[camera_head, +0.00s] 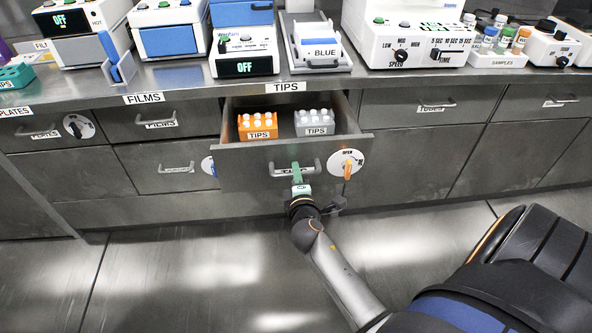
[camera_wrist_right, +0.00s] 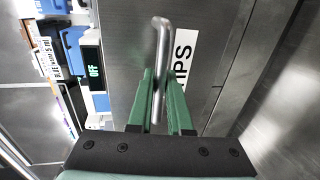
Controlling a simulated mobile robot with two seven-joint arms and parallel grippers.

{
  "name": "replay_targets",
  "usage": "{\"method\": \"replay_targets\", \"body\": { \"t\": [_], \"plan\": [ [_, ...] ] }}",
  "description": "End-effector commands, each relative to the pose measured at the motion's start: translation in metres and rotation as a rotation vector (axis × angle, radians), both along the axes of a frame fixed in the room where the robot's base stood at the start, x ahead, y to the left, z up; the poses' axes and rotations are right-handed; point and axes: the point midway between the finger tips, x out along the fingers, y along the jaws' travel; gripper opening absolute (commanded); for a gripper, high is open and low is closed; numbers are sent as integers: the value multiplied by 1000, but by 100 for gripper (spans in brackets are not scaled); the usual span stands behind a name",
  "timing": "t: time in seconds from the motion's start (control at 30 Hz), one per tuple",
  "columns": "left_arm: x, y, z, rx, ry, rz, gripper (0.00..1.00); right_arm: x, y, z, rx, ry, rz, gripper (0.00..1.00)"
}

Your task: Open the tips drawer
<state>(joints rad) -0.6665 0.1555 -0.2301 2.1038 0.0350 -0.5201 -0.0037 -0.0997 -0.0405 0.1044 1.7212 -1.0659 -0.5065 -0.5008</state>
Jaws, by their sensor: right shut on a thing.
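The tips drawer (camera_head: 225,160) is pulled out from the counter under the TIPS label (camera_head: 286,87). Inside it stand an orange tip rack (camera_head: 257,127) and a grey tip rack (camera_head: 314,123). My right gripper (camera_head: 296,171) is at the drawer front, its green fingers shut on the metal handle (camera_head: 312,167). In the right wrist view the handle (camera_wrist_right: 161,50) runs between the two green fingers (camera_wrist_right: 161,105), beside the drawer's label (camera_wrist_right: 184,58), partly covered. My left gripper is not in view.
A round dial marked OPEN (camera_head: 346,163) with an orange knob is on the drawer front, right of the handle. Closed drawers (camera_head: 160,121) flank it. Lab devices (camera_head: 243,52) stand on the counter (camera_head: 200,82). The floor (camera_head: 180,280) in front is clear at the left.

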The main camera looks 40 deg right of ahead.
Motion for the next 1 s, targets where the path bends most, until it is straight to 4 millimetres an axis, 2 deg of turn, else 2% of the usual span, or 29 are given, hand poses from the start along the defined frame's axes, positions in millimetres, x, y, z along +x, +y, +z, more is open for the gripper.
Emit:
{"method": "replay_targets", "body": {
  "t": [0.23,0.27,0.5,1.0],
  "plan": [
    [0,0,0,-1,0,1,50,0,1,0,1,-1,2,0],
    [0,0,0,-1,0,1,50,0,1,0,1,-1,2,19],
    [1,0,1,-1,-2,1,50,0,0,0,1,-1,1,46],
    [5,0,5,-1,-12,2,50,1,-1,1,0,0,1,47]
  ]
}}
